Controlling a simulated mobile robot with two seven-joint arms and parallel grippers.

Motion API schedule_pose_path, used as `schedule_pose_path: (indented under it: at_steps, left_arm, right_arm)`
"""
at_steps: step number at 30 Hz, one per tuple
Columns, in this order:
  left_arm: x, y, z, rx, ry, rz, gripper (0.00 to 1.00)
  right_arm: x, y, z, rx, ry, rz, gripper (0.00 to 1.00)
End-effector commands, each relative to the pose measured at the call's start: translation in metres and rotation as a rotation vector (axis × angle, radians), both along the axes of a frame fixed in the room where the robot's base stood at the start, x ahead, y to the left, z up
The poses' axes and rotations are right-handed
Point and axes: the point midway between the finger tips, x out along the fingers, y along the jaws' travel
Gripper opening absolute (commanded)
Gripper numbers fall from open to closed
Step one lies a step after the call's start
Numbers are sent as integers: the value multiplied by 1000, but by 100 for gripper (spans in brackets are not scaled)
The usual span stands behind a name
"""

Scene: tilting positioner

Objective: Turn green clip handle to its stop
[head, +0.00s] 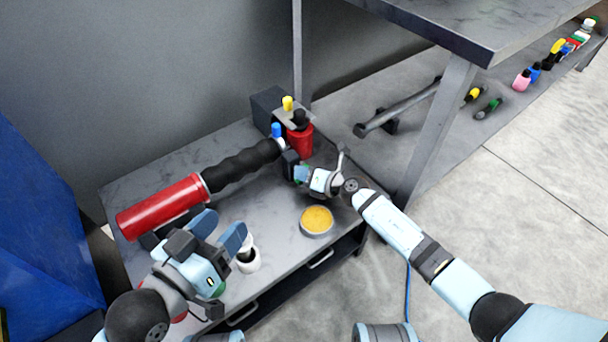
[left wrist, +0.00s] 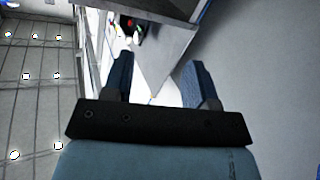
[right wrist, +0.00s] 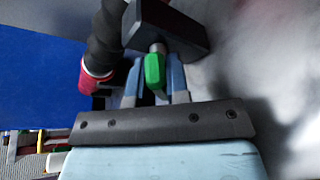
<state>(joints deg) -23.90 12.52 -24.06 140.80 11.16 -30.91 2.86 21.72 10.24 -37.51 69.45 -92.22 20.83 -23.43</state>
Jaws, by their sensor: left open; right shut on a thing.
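The positioner has a red cylinder (head: 160,207) joined by a black ribbed sleeve (head: 240,166) to a red base part (head: 300,138) on the grey workbench. The green clip handle (right wrist: 154,72) shows in the right wrist view, between the two fingers of my right gripper (right wrist: 154,80), below a dark block (right wrist: 165,28). My right gripper (head: 290,165) is shut on it at the sleeve's right end. In the head view the gripper mostly hides the handle. My left gripper (head: 218,230) is open and empty, in front of the red cylinder. The left wrist view (left wrist: 162,85) shows nothing between its fingers.
A blue clip (head: 276,130) and a yellow clip (head: 287,103) stand near the base part. A round tin with yellow contents (head: 317,220) and a white cup (head: 248,262) are on the bench. A higher grey table (head: 470,25) overhangs at the right.

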Motion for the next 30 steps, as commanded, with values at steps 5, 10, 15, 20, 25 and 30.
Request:
schedule_pose_path:
  at_steps: [5, 10, 15, 20, 25, 30]
  left_arm:
    - [6, 2, -4, 34, -43, -2, 53]
    - [11, 6, 6, 59, -100, -2, 53]
    - [11, 7, 9, 65, -114, -4, 53]
    - [10, 7, 6, 64, -107, -4, 53]
    - [11, 6, 4, 62, -99, -2, 53]
    - [11, 5, 2, 60, -94, -1, 53]
  right_arm:
    - [1, -1, -4, 160, 108, -1, 0]
    - [0, -1, -3, 257, 172, -1, 0]
    - [0, -1, -2, 277, 185, 1, 0]
    - [0, -1, -2, 275, 184, 1, 0]
    - [0, -1, -2, 275, 184, 1, 42]
    - [0, -1, -2, 274, 183, 1, 42]
